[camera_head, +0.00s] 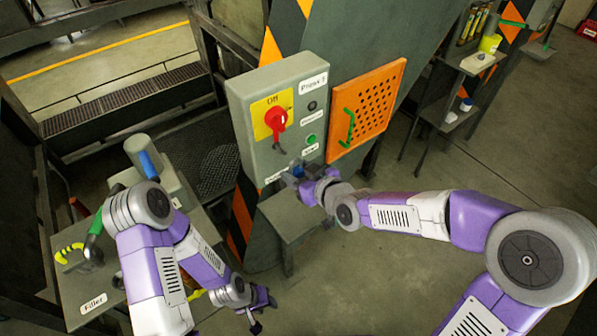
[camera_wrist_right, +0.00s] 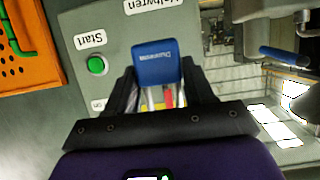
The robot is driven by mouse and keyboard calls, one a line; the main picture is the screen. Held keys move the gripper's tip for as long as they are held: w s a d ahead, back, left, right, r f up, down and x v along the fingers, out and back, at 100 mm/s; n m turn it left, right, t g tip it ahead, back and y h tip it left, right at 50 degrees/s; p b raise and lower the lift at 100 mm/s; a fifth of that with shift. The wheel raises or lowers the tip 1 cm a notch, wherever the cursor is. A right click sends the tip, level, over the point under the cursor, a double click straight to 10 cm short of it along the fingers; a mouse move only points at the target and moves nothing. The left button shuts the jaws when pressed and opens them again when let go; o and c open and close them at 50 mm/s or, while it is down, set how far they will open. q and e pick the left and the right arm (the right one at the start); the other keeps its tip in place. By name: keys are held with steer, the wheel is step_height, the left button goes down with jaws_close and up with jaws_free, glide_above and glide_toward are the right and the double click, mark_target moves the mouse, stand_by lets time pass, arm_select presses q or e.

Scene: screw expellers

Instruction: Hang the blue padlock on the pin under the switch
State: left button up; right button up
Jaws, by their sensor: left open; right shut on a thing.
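The red switch (camera_head: 276,118) sits on a yellow plate on the front of the grey control box (camera_head: 240,115). A small dark pin (camera_head: 279,148) shows just below the switch. My right gripper (camera_head: 296,178) is at the lower front of the box, below and right of the pin. It is shut on the blue padlock (camera_wrist_right: 155,62). In the right wrist view, the padlock's body stands beyond the fingertips, with pale shackle bars between the fingers. Whether it touches the box is unclear. My left gripper (camera_head: 262,308) is open and empty, low over the floor, away from the box.
A green button (camera_head: 311,139) and labels are on the box. An orange perforated panel (camera_head: 366,108) with a green handle stands to its right. A small shelf (camera_head: 470,65) stands back right.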

mark_target(276, 157)
steer(key=shift+w+a+b, duration=0.35)
steer(key=shift+w+b, duration=0.1)
steer(key=shift+w+a+b, duration=0.4)
steer(key=shift+w+a, duration=0.35)
steer(key=shift+w, duration=0.3)
steer(key=shift+w+a+b, duration=0.35)
steer(key=shift+w+a, duration=0.4)
steer(key=shift+w, duration=0.25)
stand_by(1.1)
steer(key=shift+w+a+r, duration=0.1)
steer(key=shift+r, duration=0.05)
stand_by(0.5)
steer(key=shift+f+b, duration=0.35)
steer(key=shift+b, duration=0.15)
steer(key=shift+f+b, duration=0.45)
steer(key=shift+f, duration=0.1)
